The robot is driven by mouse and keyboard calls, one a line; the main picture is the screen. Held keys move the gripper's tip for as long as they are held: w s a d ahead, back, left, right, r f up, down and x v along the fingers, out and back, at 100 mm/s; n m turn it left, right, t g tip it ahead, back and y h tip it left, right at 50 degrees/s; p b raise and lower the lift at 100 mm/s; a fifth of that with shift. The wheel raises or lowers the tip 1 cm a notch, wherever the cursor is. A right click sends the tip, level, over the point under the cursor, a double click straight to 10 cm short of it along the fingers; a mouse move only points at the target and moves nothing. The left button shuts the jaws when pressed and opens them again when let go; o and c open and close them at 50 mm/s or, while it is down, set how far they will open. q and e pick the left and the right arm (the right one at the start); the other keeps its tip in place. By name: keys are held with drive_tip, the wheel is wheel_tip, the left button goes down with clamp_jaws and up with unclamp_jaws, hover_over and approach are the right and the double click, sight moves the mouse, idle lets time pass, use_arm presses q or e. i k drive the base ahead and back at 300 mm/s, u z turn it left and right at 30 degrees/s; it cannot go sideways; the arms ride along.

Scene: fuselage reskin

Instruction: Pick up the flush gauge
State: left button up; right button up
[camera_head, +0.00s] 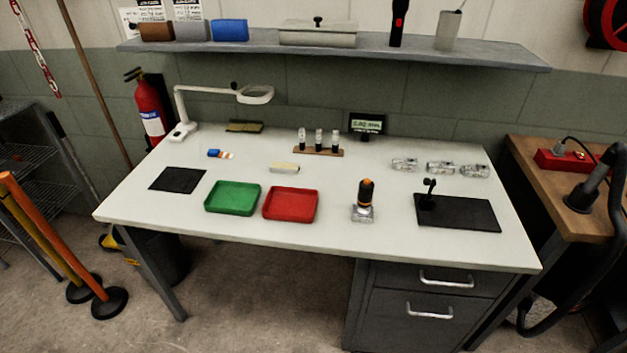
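No thing is labelled as the flush gauge, and I cannot tell for sure which one it is. A small black upright tool with a round base (428,196) stands on the left part of a black mat (470,214) at the right of the table; it looks like a gauge. A tool with a black and orange handle on a clear or metallic foot (365,199) stands upright left of the mat. A small display (367,123) at the table's back shows a reading in mm. Neither of my grippers is in view.
The white table (333,236) also bears a green tray (232,197), a red tray (291,204), a dark mat (178,180), a vial rack (318,150), several clear-and-metal pieces (440,168) and a lamp (183,130). A shelf (480,52) overhangs the back. The front strip is clear.

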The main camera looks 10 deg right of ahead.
sight(364, 198)
drive_tip(key=z, duration=0.15)
drive_tip(key=i, duration=1.1)
drive_tip(key=z, duration=0.65)
